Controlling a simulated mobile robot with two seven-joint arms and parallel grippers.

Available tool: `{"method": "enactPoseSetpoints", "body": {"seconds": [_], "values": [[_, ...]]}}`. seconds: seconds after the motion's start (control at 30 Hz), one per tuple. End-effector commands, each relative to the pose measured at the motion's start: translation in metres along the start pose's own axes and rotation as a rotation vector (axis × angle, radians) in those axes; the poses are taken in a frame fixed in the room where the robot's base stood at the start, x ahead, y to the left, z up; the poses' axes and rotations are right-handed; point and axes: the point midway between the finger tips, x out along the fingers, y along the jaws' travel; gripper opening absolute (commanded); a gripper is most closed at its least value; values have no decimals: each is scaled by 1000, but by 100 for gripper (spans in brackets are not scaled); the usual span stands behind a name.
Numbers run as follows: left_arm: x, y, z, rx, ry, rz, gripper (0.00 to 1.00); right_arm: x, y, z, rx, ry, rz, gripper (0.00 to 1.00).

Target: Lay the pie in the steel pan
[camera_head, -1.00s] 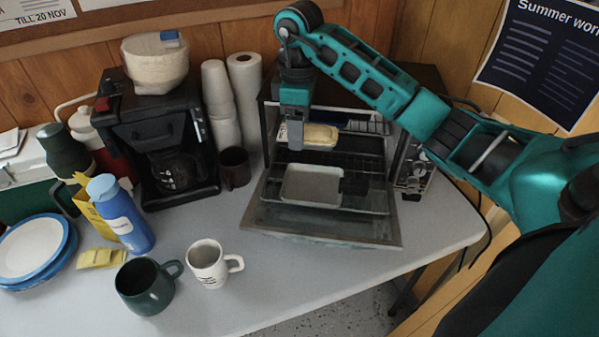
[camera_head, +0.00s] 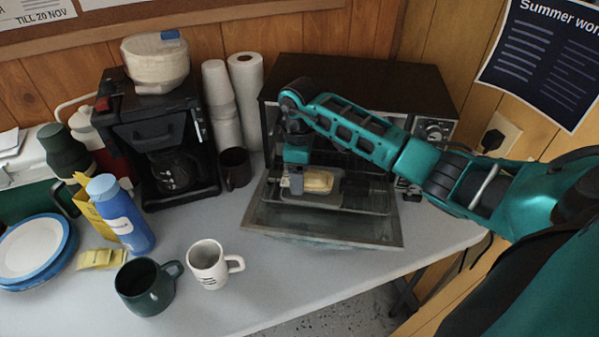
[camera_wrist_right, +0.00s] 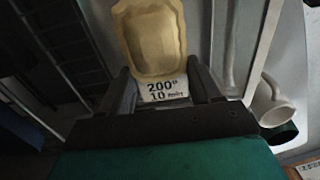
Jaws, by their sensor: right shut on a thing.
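The pie (camera_head: 318,181) is pale yellow, in a shallow rectangular case with a white card at one end. My right gripper (camera_head: 296,183) is shut on the pie at the card end. In the right wrist view the pie (camera_wrist_right: 152,38) reaches out past the fingers, and the card reads "200° 10". The steel pan (camera_head: 309,202) sits on the rack at the front of the open oven, below the pie and partly hidden by it. I cannot tell whether the pie touches the pan. My left gripper is not in view.
The black toaster oven (camera_head: 370,78) stands behind, its glass door (camera_head: 325,228) folded down. A dark brown mug (camera_head: 235,168) and paper cups are left of it. A white mug (camera_head: 208,264) and green mug (camera_head: 146,287) stand in front. The table between is clear.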

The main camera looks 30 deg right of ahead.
Motion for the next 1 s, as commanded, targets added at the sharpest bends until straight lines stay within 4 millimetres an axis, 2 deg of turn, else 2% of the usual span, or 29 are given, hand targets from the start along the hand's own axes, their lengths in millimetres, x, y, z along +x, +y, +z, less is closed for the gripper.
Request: {"method": "enactPoseSetpoints", "body": {"seconds": [0.17, 0.2, 0.43, 0.77, 0.87, 1.0], "values": [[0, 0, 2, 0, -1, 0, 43, 3, 0, 0, 0, -1, 0, 30], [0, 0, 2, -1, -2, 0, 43, 3, 0, 0, 0, -1, 0, 65], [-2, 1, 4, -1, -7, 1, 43, 2, 0, 0, 0, -1, 0, 87], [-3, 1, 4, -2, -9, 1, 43, -3, 0, 0, 0, 1, 1, 89], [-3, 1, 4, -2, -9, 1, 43, -15, 1, 0, 0, 1, 4, 89], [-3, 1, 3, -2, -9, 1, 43, -44, 2, 0, 0, 3, 5, 89]]}}
